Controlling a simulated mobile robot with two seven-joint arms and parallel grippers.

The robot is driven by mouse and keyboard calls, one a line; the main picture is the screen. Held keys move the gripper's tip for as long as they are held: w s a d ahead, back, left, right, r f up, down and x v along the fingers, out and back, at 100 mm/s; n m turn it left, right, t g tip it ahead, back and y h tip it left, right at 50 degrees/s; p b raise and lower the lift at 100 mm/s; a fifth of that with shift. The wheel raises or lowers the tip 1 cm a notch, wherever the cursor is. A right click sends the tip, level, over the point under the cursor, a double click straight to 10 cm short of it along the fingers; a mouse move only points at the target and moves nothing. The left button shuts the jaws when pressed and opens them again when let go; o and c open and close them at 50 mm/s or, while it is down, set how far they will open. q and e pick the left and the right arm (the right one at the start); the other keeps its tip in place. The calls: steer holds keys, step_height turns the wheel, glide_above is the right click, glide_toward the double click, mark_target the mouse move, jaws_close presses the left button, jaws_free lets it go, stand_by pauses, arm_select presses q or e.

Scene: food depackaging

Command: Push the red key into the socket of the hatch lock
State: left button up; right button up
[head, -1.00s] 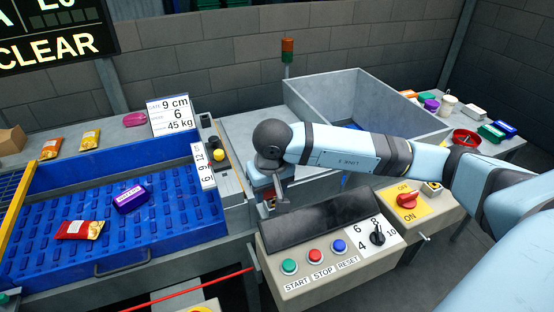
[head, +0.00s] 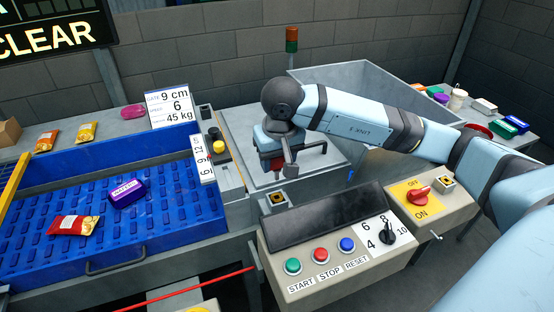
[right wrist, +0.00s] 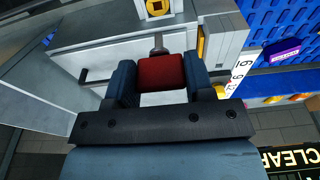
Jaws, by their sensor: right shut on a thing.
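The red key (right wrist: 161,72) is held between the two fingers of my right gripper (right wrist: 162,80), its grey shank pointing away from the palm. In the head view my right gripper (head: 283,170) is above and a little behind the hatch lock's socket (head: 277,196), a yellow square with a dark hole. The socket also shows at the top edge of the right wrist view (right wrist: 158,8), beyond the tip of the shank and apart from it. The gripper partly hides the key in the head view. My left gripper is not in view.
A control box (head: 335,265) with buttons stands in front of the socket. The blue conveyor tray (head: 70,205) with packets lies left, and a grey bin (head: 365,95) stands behind my right arm. A red OFF/ON switch (head: 418,196) is at the right.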

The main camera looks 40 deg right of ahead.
mark_target(278, 170)
step_height(278, 170, down, 3)
steer(key=shift+f+b, duration=0.1)
steer(key=shift+b, duration=1.1)
steer(key=shift+f+b, duration=0.9)
steer(key=shift+f, duration=0.1)
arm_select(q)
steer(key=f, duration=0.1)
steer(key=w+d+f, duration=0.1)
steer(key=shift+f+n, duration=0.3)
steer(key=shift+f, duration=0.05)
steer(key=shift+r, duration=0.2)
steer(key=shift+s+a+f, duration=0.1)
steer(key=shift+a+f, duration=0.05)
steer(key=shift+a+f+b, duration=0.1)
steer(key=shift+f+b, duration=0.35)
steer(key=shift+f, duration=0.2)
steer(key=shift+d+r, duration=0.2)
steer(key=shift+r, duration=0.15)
